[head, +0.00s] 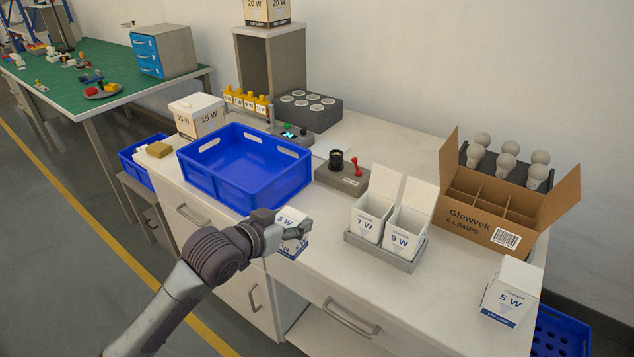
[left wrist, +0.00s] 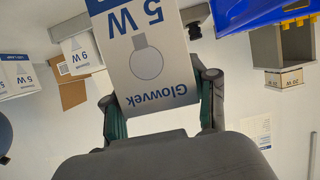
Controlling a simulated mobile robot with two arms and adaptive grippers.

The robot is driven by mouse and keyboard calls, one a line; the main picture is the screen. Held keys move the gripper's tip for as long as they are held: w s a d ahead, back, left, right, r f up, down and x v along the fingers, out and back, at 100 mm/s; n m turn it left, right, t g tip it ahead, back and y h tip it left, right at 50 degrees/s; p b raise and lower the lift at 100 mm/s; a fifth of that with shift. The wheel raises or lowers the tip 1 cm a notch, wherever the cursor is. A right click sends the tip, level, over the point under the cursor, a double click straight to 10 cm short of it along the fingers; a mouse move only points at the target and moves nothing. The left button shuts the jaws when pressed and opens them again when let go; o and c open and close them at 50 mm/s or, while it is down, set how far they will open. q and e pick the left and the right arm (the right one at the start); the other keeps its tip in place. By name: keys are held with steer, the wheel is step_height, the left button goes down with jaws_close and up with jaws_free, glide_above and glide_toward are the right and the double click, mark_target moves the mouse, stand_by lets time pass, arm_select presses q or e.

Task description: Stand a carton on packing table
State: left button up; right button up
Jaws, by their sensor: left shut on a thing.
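My left gripper (head: 290,230) is shut on a white 5 W carton (head: 287,217) with blue print, at the front edge of the white table (head: 375,300). In the left wrist view the held carton (left wrist: 148,60) fills the space between the fingers, its print upside down. The gripper hides part of it in the head view, and I cannot tell whether its base touches anything. Another 5 W carton (head: 511,291) stands upright at the table's right end. My right gripper is not in view.
A blue crate (head: 245,195) stands left of the held carton. A grey tray (head: 384,250) with open 7 W and 9 W cartons stands to the right. Behind is an open brown box (head: 480,232) with empty compartments. The table front between tray and right-hand carton is clear.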

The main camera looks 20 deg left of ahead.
arm_select(q)
steer(key=shift+w+a+r, duration=0.35)
steer(key=shift+w+r, duration=0.3)
steer(key=shift+r, duration=0.2)
steer(key=shift+w+a+r, duration=0.1)
steer(key=shift+w, duration=0.25)
glide_above(312, 232)
step_height(312, 232, down, 7)
step_height(312, 232, down, 4)
steer(key=shift+r, duration=0.25)
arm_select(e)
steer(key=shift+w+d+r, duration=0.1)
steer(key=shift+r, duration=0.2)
arm_select(q)
steer(key=shift+f, duration=0.15)
steer(key=o, duration=1.2)
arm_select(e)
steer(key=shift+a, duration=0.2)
